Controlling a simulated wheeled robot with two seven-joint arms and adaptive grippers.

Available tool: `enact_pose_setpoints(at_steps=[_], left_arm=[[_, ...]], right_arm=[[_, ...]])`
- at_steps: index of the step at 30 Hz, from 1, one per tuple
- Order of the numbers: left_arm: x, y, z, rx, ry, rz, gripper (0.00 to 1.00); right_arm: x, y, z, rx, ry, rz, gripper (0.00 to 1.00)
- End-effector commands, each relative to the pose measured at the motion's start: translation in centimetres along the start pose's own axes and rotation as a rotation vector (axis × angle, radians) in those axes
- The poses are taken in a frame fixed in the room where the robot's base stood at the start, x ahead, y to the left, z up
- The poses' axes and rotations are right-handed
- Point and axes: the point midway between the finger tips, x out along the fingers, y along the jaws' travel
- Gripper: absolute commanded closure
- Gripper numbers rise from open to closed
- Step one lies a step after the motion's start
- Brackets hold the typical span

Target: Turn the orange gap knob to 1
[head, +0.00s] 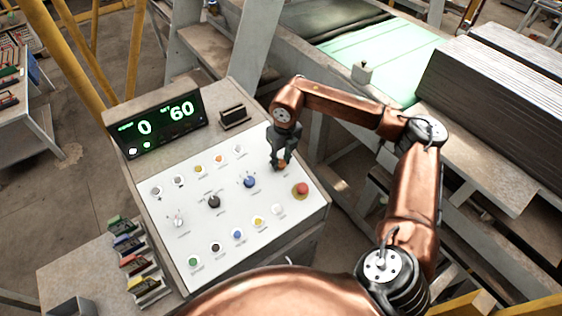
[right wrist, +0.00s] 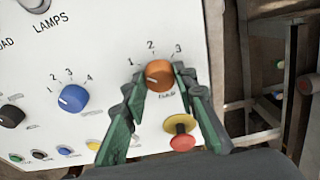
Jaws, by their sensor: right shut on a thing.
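The orange gap knob (right wrist: 159,74) is on the white sloped panel (head: 240,232), with marks 1, 2 and 3 around it. In the head view it is mostly hidden behind my right gripper (head: 281,160). In the right wrist view my right gripper (right wrist: 157,84) has its green fingers on both sides of the knob, shut on it. The knob's pale pointer line seems to lie on its left side, toward the 1; the exact angle is hard to tell. My left gripper is not in view.
A blue knob (head: 250,182) and a black knob (head: 213,201) sit left of the orange one. A red mushroom button (head: 301,189) is close below right. Several small buttons and a display (head: 157,123) reading 0 and 60 are on the console.

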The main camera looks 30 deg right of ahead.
Motion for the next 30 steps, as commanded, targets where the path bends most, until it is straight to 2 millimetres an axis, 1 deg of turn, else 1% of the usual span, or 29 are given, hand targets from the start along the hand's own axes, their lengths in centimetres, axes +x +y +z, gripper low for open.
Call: enact_pose_setpoints(at_steps=[16,17,24,30], left_arm=[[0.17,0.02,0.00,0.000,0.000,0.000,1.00],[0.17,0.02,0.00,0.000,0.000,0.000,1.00],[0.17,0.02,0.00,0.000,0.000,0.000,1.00],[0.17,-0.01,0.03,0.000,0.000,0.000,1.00]], right_arm=[[0.05,-0.09,-0.08,-0.023,0.003,-0.007,0.98],[0.05,-0.09,-0.08,-0.023,0.003,-0.007,0.72],[0.02,-0.04,-0.05,-0.022,0.001,-0.006,0.56],[0.00,-0.01,-0.02,-0.022,0.001,-0.005,0.56]])
